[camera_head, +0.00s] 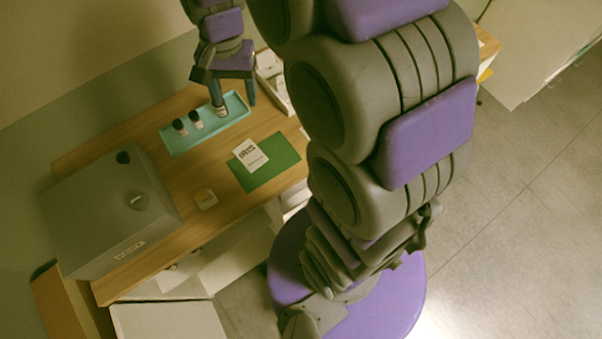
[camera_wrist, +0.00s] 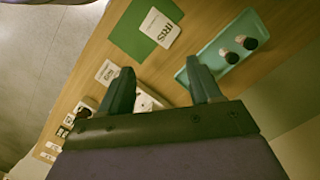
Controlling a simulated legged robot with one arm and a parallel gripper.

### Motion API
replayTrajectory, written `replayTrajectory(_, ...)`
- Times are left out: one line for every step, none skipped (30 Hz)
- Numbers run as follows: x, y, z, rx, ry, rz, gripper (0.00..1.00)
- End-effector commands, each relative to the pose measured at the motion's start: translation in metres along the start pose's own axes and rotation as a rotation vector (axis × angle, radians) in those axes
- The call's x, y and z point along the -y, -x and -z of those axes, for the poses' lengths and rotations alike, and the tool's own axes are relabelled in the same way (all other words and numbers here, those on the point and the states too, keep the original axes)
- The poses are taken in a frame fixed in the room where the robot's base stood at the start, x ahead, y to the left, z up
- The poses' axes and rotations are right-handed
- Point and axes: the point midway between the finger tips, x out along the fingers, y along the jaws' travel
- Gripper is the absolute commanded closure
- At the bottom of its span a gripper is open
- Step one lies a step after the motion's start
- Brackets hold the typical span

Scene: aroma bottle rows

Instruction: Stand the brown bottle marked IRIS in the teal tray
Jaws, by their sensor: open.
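The teal tray (camera_head: 208,130) lies on the wooden desk and also shows in the wrist view (camera_wrist: 213,50). Two dark-capped bottles (camera_head: 180,127) (camera_head: 195,119) stand in its left part. A third bottle (camera_head: 219,109), with a pale band, appears upright in the tray's right part, right below my gripper's left finger. No bottle label is readable. My gripper (camera_head: 234,98) is open above the tray's right end, its fingers on either side of an empty gap. In the wrist view my gripper (camera_wrist: 160,88) hides the third bottle. A white card reading IRIS (camera_head: 250,154) lies on a green mat (camera_head: 274,167).
A grey box-shaped appliance (camera_head: 105,210) fills the desk's left end. A small yellowish item (camera_head: 205,198) lies near the front edge. A pale tray (camera_head: 272,80) stands right of my gripper; another white card (camera_wrist: 108,72) shows in the wrist view. Desk between mat and teal tray is clear.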

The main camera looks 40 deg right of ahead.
Motion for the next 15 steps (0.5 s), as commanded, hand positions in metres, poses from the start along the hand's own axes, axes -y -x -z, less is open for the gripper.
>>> replayTrajectory(-0.009, 0.001, -0.015, 0.000, 0.044, -0.008, 0.36)
replayTrajectory(-0.015, 0.002, -0.022, -0.002, 0.070, -0.012, 0.36)
replayTrajectory(-0.022, 0.002, -0.031, -0.003, 0.106, -0.016, 0.36)
replayTrajectory(-0.028, 0.001, -0.038, -0.002, 0.133, -0.021, 0.36)
replayTrajectory(-0.034, 0.001, -0.046, 0.000, 0.159, -0.026, 0.36)
replayTrajectory(-0.041, 0.001, -0.055, -0.001, 0.195, -0.031, 0.36)
replayTrajectory(-0.046, 0.000, -0.062, -0.001, 0.221, -0.035, 0.36)
replayTrajectory(-0.051, -0.001, -0.069, 0.000, 0.248, -0.039, 0.36)
replayTrajectory(-0.059, -0.003, -0.079, 0.002, 0.283, -0.045, 0.36)
replayTrajectory(-0.065, -0.004, -0.086, 0.003, 0.308, -0.048, 0.36)
replayTrajectory(-0.071, -0.005, -0.092, 0.004, 0.334, -0.052, 0.36)
replayTrajectory(-0.079, -0.007, -0.101, 0.004, 0.369, -0.057, 0.36)
replayTrajectory(-0.085, -0.009, -0.108, 0.006, 0.394, -0.061, 0.36)
replayTrajectory(-0.091, -0.011, -0.115, 0.008, 0.420, -0.066, 0.36)
replayTrajectory(-0.098, -0.014, -0.123, 0.009, 0.453, -0.071, 0.36)
